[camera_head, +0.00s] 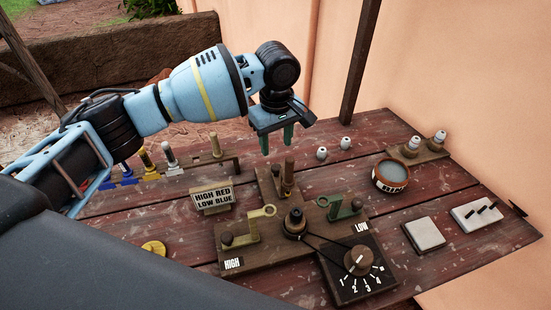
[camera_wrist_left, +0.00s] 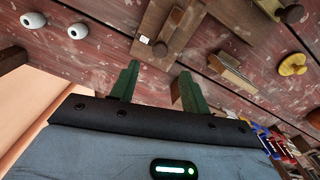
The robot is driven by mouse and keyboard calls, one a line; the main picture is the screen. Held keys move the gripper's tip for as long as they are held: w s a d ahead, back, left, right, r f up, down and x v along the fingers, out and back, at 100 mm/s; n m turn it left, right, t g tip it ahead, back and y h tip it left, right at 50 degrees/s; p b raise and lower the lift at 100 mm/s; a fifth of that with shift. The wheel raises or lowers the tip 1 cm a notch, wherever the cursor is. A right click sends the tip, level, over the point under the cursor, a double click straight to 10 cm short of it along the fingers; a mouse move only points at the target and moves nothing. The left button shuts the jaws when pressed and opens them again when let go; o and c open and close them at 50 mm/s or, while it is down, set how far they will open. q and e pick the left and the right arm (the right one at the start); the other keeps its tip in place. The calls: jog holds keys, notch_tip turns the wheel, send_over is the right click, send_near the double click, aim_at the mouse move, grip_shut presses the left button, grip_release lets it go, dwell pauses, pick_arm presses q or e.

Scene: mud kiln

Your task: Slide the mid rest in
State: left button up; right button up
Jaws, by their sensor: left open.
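The wooden board (camera_head: 240,262) on the table is marked HIGH at its left and LOW at its right. An olive-yellow rest with a ring (camera_head: 254,228) stands on the HIGH side and a green one (camera_head: 346,208) on the LOW side. Between them a brown wooden arm reaches toward the back and carries an upright wooden peg (camera_head: 289,172); this looks like the mid rest. My left gripper (camera_head: 278,140) hangs above and just behind it, fingers down, apart and empty. In the left wrist view, the open green fingers (camera_wrist_left: 156,88) point at the wooden arm (camera_wrist_left: 160,47). My right gripper is not in view.
A dial box (camera_head: 357,262) is in front, linked by a dark cord to a knob (camera_head: 294,223). A sign (camera_head: 212,196) and a rack of coloured tools (camera_head: 170,158) are left.

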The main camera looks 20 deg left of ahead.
aim_at(276, 167)
pick_arm(q)
jog(key=shift+s+f, duration=0.1)
jog(key=shift+f, duration=0.2)
notch_tip(276, 167, down, 7)
jog(key=shift+f+b, duration=0.15)
jog(key=shift+b, duration=0.3)
grip_shut()
